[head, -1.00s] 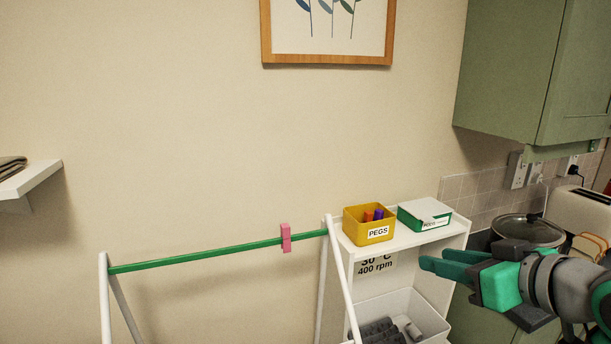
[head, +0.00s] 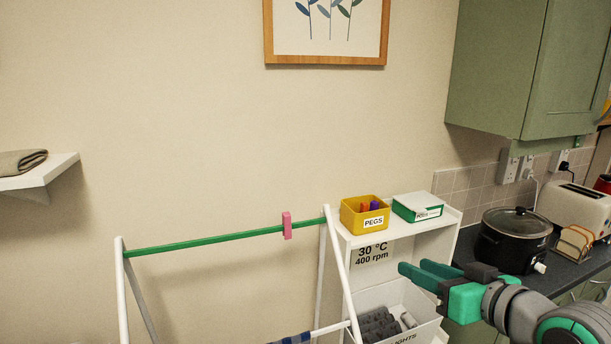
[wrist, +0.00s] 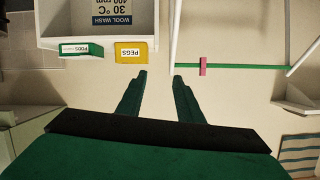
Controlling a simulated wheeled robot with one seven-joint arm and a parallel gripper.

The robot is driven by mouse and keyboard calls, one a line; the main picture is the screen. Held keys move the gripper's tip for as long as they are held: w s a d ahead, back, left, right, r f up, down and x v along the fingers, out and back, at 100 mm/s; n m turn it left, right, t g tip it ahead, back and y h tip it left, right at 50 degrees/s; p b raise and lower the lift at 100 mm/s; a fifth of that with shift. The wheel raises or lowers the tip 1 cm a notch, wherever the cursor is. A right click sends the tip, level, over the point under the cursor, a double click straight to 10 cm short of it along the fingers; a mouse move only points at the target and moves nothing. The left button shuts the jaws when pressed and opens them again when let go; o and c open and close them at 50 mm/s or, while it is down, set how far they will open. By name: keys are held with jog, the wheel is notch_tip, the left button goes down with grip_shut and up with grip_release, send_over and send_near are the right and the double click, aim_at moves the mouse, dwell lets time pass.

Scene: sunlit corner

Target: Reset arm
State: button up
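My gripper (head: 428,275) is at the lower right in the head view, in front of the white shelf unit and apart from it. In the wrist view my gripper (wrist: 158,78) shows two green fingers spread apart with nothing between them. A pink peg (head: 287,225) is clipped on the green rail (head: 210,241) of a white drying rack; the peg also shows in the wrist view (wrist: 203,66). The yellow PEGS box (head: 352,223) holds orange and purple pegs on the shelf unit's top.
A green and white box (head: 418,207) stands beside the PEGS box. A bin (head: 405,293) with dark cloths sits lower in the unit. A slow cooker (head: 513,240), toaster (head: 575,207) and bread are on the counter at right. A wall shelf (head: 50,172) holds folded cloth at left.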

jog(key=w+a+f+m+t+h, duration=0.1)
jog(key=a+f+m+t, duration=0.3)
jog(key=f, duration=0.8)
jog(key=w+a+f+m+g+h, duration=0.1)
jog(key=a+f+m+h, duration=0.3)
jog(key=f, duration=0.8)
jog(key=s+a+f, duration=0.5)
jog(key=s+f, duration=0.1)
jog(key=f, duration=0.3)
jog(key=s+a+f+g+h, duration=0.1)
jog(key=s+a+f, duration=0.25)
jog(key=s, duration=0.55)
jog(key=s+a+f+h, duration=0.1)
jog(key=s+a+f, duration=0.1)
jog(key=s+f, duration=0.45)
jog(key=s+a+r+n+y, duration=0.1)
jog(key=s+r+n, duration=0.1)
jog(key=s, duration=0.7)
jog(key=s+a+r+n, duration=0.2)
jog(key=s+n, duration=0.1)
jog(key=s, duration=0.6)
jog(key=shift+a+r+y, duration=0.2)
jog(key=shift+r+y, duration=0.05)
jog(key=shift+y, duration=0.15)
